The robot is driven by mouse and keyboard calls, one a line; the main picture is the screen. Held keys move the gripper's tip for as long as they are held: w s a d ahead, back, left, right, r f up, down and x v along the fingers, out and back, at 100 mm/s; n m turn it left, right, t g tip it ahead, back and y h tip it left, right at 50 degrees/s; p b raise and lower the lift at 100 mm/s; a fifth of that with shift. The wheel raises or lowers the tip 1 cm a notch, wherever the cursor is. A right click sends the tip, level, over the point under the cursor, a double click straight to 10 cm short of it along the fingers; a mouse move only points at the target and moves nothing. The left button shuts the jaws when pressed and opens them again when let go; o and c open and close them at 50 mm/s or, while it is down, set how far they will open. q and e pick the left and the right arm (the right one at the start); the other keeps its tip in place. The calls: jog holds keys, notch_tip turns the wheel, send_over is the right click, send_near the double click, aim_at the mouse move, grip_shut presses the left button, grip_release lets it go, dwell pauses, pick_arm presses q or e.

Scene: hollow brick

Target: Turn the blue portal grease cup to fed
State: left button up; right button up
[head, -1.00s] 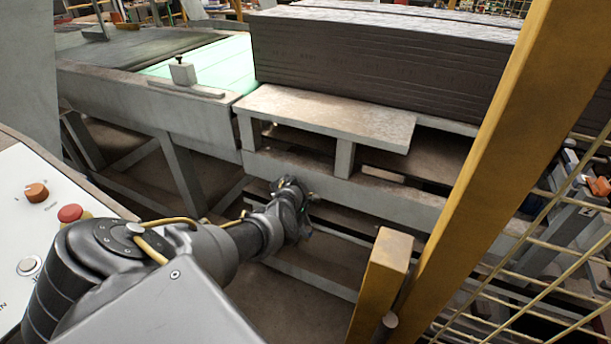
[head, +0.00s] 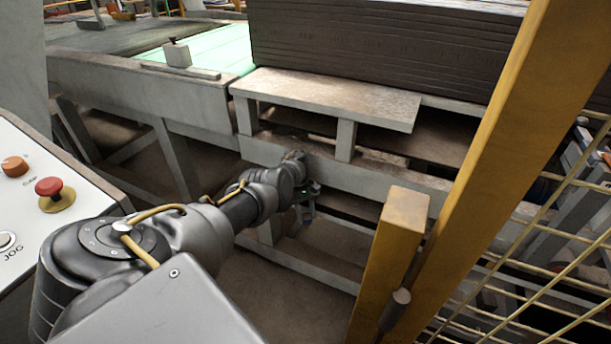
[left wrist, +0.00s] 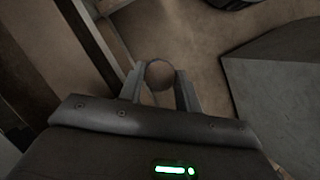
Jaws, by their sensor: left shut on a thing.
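My left gripper (head: 307,214) is at the end of my left arm, low in front of the grey conveyor frame, and looks small and dark in the head view. In the left wrist view its two fingers (left wrist: 160,84) are closed on either side of a round, cup-like thing (left wrist: 160,74) with a dark rim and a dull brownish face. This looks like the grease cup, but no blue shows on it. Its setting, and whether it is turned to fed, cannot be read. My right gripper is not in view.
A yellow post (head: 480,150) and a shorter yellow post (head: 390,260) stand right of my arm, with a yellow mesh fence (head: 540,240) behind. A control panel (head: 30,215) with a red button is at the left. A grey ledge (head: 325,97) overhangs the frame.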

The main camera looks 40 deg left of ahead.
pick_arm(q)
jog(key=shift+m, duration=0.4)
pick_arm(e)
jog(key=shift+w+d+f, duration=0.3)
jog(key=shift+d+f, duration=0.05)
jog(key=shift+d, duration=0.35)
pick_arm(q)
jog(key=shift+b, duration=0.3)
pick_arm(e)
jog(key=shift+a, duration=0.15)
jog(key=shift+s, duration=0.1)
pick_arm(q)
jog(key=o, duration=1)
jog(key=shift+r, duration=0.1)
jog(key=shift+c, duration=0.2)
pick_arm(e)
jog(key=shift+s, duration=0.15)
pick_arm(q)
jog(key=shift+d, duration=0.1)
jog(key=shift+w+r, duration=0.1)
